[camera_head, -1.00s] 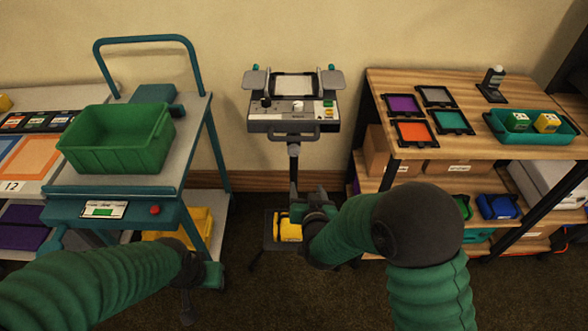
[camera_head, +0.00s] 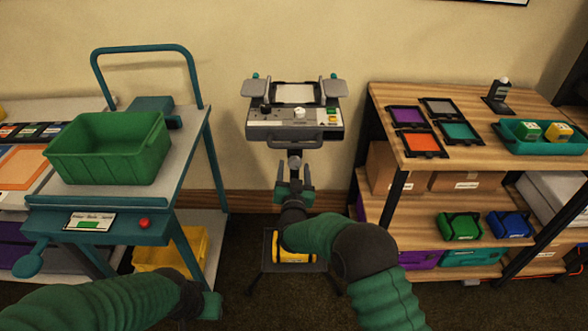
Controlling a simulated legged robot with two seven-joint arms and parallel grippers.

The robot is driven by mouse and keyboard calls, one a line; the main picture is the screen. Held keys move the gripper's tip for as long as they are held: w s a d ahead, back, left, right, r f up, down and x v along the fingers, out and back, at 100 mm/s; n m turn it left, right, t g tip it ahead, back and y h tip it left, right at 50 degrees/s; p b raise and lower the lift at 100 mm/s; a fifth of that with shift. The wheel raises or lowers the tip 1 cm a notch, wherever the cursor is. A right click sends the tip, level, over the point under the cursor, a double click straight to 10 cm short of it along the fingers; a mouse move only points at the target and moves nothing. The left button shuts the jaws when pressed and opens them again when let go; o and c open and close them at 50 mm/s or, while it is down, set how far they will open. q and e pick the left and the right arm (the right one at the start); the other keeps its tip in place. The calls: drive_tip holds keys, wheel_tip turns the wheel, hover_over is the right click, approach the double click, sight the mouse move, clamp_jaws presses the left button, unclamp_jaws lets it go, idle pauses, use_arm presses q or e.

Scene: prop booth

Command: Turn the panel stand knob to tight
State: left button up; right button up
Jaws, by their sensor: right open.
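The panel stand (camera_head: 295,131) is in the middle, with a grey control panel on top and a handle bar at its front. A small grey rounded knob-like piece (camera_head: 294,162) shows on the post just under the panel; its setting cannot be read. A white knob (camera_head: 299,113) also sits on the panel face. My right gripper (camera_head: 295,182) is open, its green fingers apart in front of the post, just below the grey piece. I cannot tell whether they touch it. My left gripper (camera_head: 207,303) is low at left, away from the stand; its jaws are unclear.
A teal cart (camera_head: 185,150) with a green bin (camera_head: 110,147) stands left. A wooden shelf unit (camera_head: 385,97) with coloured frames and a teal tray (camera_head: 540,144) stands right. A yellow object (camera_head: 291,258) lies on the stand's low base. Dark floor lies between.

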drive_tip(key=shift+w+d, duration=0.1)
drive_tip(key=shift+w, duration=0.85)
clamp_jaws()
